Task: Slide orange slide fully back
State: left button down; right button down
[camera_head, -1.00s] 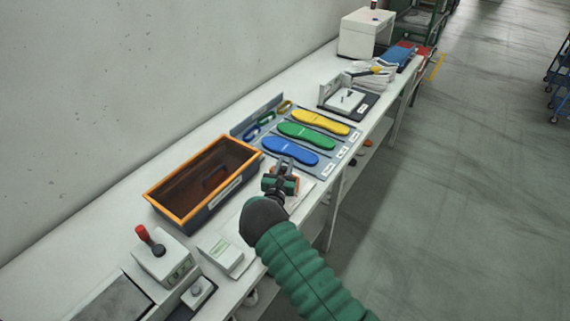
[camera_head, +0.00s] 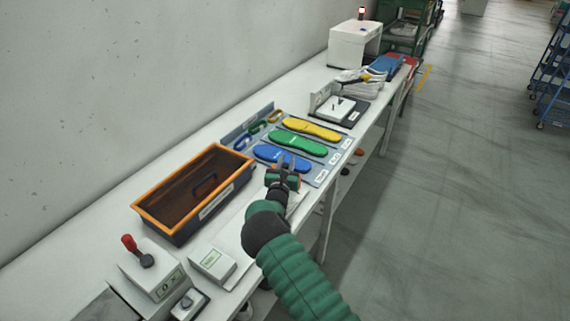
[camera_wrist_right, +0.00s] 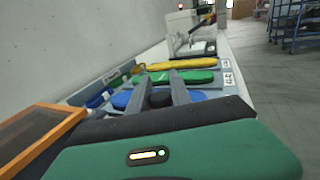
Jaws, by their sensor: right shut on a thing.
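My right gripper (camera_head: 286,164) is low over the white bench, beside the near edge of the blue insole (camera_head: 281,157). In the right wrist view its two grey fingers (camera_wrist_right: 160,97) stand around a small dark knob-like piece, and the gripper is shut on it. Small orange patches (camera_head: 277,168) show beside the gripper in the head view. They may be the orange slide, but the gripper covers most of that spot. I cannot tell how far along its travel it stands. My left gripper is not in view.
An orange-rimmed box (camera_head: 164,237) stands left of the gripper. Green (camera_head: 297,144) and yellow (camera_head: 312,129) insoles lie beyond on a grey-blue mat (camera_head: 333,158). A small white box (camera_head: 212,262) and a red-knobbed lever unit (camera_head: 153,270) stand at the near end.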

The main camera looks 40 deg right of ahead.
jog(key=c, duration=1.4)
grip_release()
jog(key=shift+w+r, duration=0.25)
jog(key=shift+r, duration=0.1)
jog(key=shift+c, duration=0.2)
jog(key=shift+o, duration=1)
jog(key=shift+w+d+f, duration=0.15)
jog(key=shift+d+f, duration=0.05)
jog(key=shift+f, duration=0.05)
jog(key=v, duration=1.6)
jog(key=shift+s+a+f+b, duration=0.1)
jog(key=shift+s+f+b, duration=0.15)
jog(key=shift+b, duration=0.05)
